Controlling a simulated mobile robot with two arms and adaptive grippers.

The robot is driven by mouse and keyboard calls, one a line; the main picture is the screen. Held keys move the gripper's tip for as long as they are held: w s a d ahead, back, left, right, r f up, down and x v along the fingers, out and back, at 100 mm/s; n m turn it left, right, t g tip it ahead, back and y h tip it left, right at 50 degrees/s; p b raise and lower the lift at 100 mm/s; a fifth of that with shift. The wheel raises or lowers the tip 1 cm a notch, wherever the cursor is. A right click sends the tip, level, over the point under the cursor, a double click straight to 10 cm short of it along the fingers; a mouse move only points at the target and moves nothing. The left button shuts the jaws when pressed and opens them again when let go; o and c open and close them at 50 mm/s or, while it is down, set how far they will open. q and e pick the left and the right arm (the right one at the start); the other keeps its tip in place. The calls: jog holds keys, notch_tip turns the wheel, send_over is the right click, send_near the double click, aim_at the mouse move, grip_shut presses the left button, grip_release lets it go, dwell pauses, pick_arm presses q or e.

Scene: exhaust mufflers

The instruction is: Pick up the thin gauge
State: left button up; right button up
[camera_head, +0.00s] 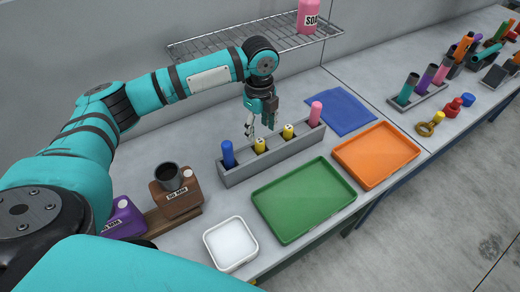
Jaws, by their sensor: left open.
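A grey rack (250,174) holds a row of upright gauge-like pieces: a blue one (227,154), a yellow one (260,145), a second yellow one (288,131) and a pink one (316,113). Both yellow ones carry small pale marks on top. I cannot tell from their visible tops which is the thin gauge. My left gripper (260,130) points down with its fingers apart, empty, just above and behind the rack near the two yellow pieces. Whether it touches anything is unclear. My right gripper is not in view.
A green tray (305,200), an orange tray (376,155) and a white tray (230,243) lie in front. A blue cloth (342,110) lies behind. A wire shelf (225,42) bearing a pink bottle (308,17) is near my left arm. Brown and purple containers stand left.

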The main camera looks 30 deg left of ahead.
aim_at(260, 140)
pick_arm(q)
jog(key=shift+f, duration=0.55)
notch_tip(260, 140, down, 5)
jog(key=shift+r+p, duration=0.1)
jog(key=shift+p, duration=0.35)
jog(key=shift+c, duration=0.7)
jog(key=c, duration=0.7)
grip_shut()
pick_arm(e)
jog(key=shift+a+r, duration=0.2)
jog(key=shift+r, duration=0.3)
